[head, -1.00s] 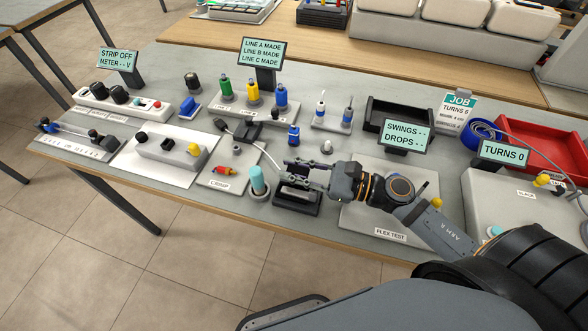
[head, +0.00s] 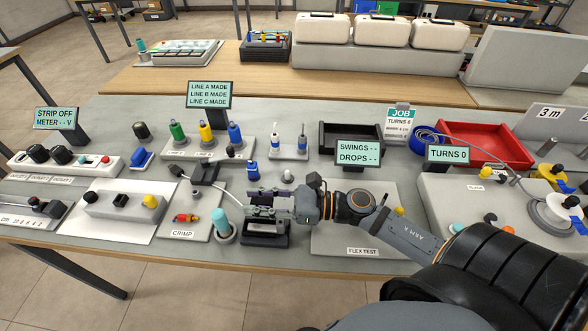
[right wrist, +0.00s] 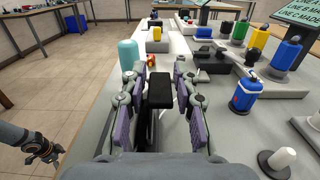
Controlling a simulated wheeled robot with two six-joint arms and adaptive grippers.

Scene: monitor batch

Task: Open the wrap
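No part is labelled as a wrap. A black block-like fixture (head: 264,236) stands near the table's front edge, between the crimp plate and the flex test plate. My right gripper (head: 268,207) is just above it, coming from the right. In the right wrist view, my right gripper (right wrist: 160,112) has its purple-padded fingers apart, with a black upright part (right wrist: 160,89) between them and gaps showing beside it. A white cable (head: 206,190) curves from a black holder towards the gripper; its end is hidden. My left gripper does not show in the head view.
A teal-capped cylinder (head: 221,226) stands close left of the gripper. The crimp plate (head: 178,219) lies further left, and the flex test plate (head: 340,241) is under my right arm. A blue bottle (head: 251,171) and a white peg (head: 287,177) stand behind.

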